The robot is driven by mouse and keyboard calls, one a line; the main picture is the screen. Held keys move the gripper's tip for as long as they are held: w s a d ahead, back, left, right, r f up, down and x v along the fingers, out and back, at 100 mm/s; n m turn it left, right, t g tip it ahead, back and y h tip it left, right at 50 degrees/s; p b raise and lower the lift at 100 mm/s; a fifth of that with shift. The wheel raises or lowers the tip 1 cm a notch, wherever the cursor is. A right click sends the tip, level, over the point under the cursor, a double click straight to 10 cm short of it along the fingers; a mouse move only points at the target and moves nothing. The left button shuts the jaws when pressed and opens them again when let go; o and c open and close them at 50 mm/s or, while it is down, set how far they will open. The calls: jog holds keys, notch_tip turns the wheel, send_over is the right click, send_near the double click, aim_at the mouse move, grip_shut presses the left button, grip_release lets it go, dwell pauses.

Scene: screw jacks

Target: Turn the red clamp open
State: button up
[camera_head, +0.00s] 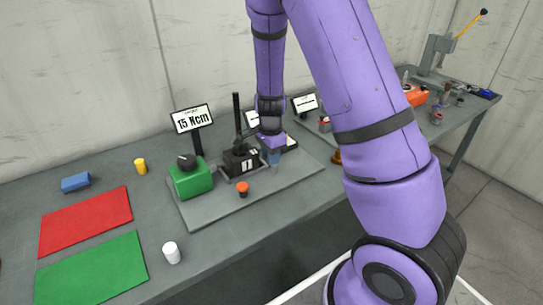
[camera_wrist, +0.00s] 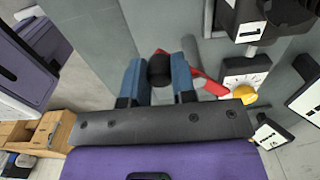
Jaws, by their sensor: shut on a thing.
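My gripper (camera_wrist: 158,68) is shut on a black knob (camera_wrist: 159,72), with one blue finger on each side of it. A red part of the clamp (camera_wrist: 208,84) shows just right of the right finger in the wrist view. A thin bit of red also shows by the top of the knob, so the knob appears to be the clamp's handle end. The finger hides the stretch between. In the head view my gripper (camera_head: 273,157) is low over the right part of the grey plate (camera_head: 295,183), and the clamp cannot be made out there.
A black device (camera_head: 240,162) with an upright lever stands just left of my gripper. A green box (camera_head: 191,179) with a black knob and a "15 Ncm" sign (camera_head: 193,119) are farther left. An orange-topped piece (camera_head: 242,189) stands in front. Red (camera_head: 85,222) and green (camera_head: 93,269) mats lie left.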

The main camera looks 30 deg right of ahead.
jog(key=o, duration=0.9)
jog(key=shift+r, duration=0.15)
notch_tip(320, 180, up, 11)
jog(key=shift+f, duration=0.2)
dwell(0.3)
jog(key=s+a+r+n+t+y, duration=0.2)
jog(key=s+a+r+n+t, duration=0.15)
jog(key=s+r+n, duration=1.05)
jog(key=s+r, duration=0.1)
jog(key=s, duration=0.1)
jog(key=s+a+r+n+t+h, duration=0.1)
jog(key=s+r+n, duration=0.1)
jog(key=s, duration=0.3)
jog(key=s+r+n+h, duration=0.1)
jog(key=s+r, duration=0.2)
jog(key=s, duration=0.2)
jog(key=shift+s+a+r+n+t, duration=0.1)
jog(key=shift+a+r+n+t, duration=0.25)
jog(key=shift+a+n, duration=0.05)
